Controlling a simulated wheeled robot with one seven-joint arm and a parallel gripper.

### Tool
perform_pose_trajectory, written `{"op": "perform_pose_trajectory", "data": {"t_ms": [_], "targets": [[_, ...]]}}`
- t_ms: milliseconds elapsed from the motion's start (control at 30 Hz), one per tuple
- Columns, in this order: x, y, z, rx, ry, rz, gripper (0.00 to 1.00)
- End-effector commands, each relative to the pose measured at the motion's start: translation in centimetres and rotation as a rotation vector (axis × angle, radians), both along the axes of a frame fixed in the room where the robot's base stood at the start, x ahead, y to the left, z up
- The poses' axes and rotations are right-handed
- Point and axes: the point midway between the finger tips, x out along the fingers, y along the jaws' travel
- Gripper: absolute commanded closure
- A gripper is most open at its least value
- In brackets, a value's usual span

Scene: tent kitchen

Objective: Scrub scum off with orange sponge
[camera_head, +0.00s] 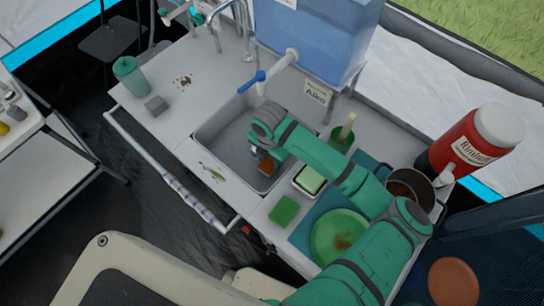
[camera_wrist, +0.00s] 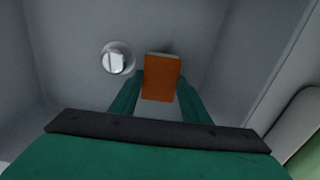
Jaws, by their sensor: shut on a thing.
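The orange sponge (camera_wrist: 161,77) is held between the two green fingers of my gripper (camera_wrist: 157,98) in the wrist view. In the head view the sponge (camera_head: 267,166) shows just below my gripper (camera_head: 262,154), inside the grey sink (camera_head: 222,125). I cannot tell whether the sponge touches the sink floor. Green-yellow scum (camera_head: 212,172) lies on the counter at the sink's near left edge, left of my gripper. A brown scum patch (camera_head: 182,81) lies on the counter behind the sink to the left.
A green sponge (camera_head: 284,210), a dish with a green block (camera_head: 309,181), a green plate (camera_head: 340,237) and a pot (camera_head: 411,188) stand right of the sink. A faucet (camera_head: 240,22) and blue water tank (camera_head: 317,40) stand behind.

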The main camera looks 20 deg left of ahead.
Motion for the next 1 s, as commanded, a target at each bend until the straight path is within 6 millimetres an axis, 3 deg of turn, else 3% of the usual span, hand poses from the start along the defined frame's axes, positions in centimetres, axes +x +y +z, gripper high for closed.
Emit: {"op": "perform_pose_trajectory", "data": {"t_ms": [500,767,1000], "targets": [[-3.1,0.9,0.0,-0.001,0.006,0.004,0.79],[-2.8,0.8,-0.3,-0.002,0.005,0.002,0.79],[-1.0,0.2,-0.2,-0.003,0.001,-0.003,0.82]]}}
